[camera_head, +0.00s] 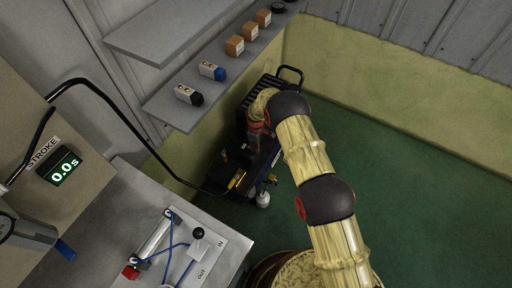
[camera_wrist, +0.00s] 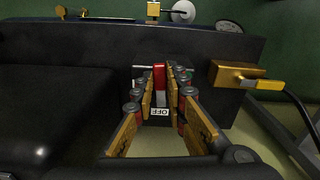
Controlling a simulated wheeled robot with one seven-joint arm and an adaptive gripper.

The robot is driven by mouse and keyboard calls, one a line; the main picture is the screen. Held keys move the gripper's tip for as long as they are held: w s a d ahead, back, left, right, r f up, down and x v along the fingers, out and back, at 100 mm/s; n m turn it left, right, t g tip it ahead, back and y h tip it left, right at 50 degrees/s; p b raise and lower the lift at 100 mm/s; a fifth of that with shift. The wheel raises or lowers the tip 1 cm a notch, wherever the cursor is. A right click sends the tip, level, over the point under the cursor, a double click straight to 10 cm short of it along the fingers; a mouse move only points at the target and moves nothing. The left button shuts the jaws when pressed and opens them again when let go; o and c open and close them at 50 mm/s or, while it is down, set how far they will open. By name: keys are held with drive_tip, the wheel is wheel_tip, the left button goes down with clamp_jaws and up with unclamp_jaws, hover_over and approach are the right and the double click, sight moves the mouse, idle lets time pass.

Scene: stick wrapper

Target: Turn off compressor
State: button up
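The compressor (camera_head: 228,165) is a dark machine on the floor against the left wall, below the shelves. In the wrist view its dark body (camera_wrist: 70,40) fills much of the picture. A red switch (camera_wrist: 159,78) sits on it above a white label (camera_wrist: 160,112) that reads OFF upside down. My gripper (camera_wrist: 161,88) is at the switch, its fingers parted on either side of it with a narrow gap. Whether a finger touches the switch I cannot tell. In the head view my arm hides the switch.
A yellow-handled fitting (camera_wrist: 240,75) with a black hose is right of my fingers. A gauge (camera_wrist: 229,26) is at the far edge. The shelf (camera_head: 165,105) with small boxes hangs above the compressor. A workbench (camera_head: 115,195) stands at left. The green floor (camera_head: 400,190) at right is clear.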

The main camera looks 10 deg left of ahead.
clamp_jaws()
drive_tip(key=shift+s+a+m, duration=0.1)
drive_tip(key=shift+s+m, duration=0.15)
drive_tip(key=shift+m, duration=0.45)
drive_tip(key=o, duration=0.6)
unclamp_jaws()
drive_tip(key=shift+r, duration=0.15)
wheel_tip(320, 180, up, 12)
drive_tip(key=shift+f, duration=0.15)
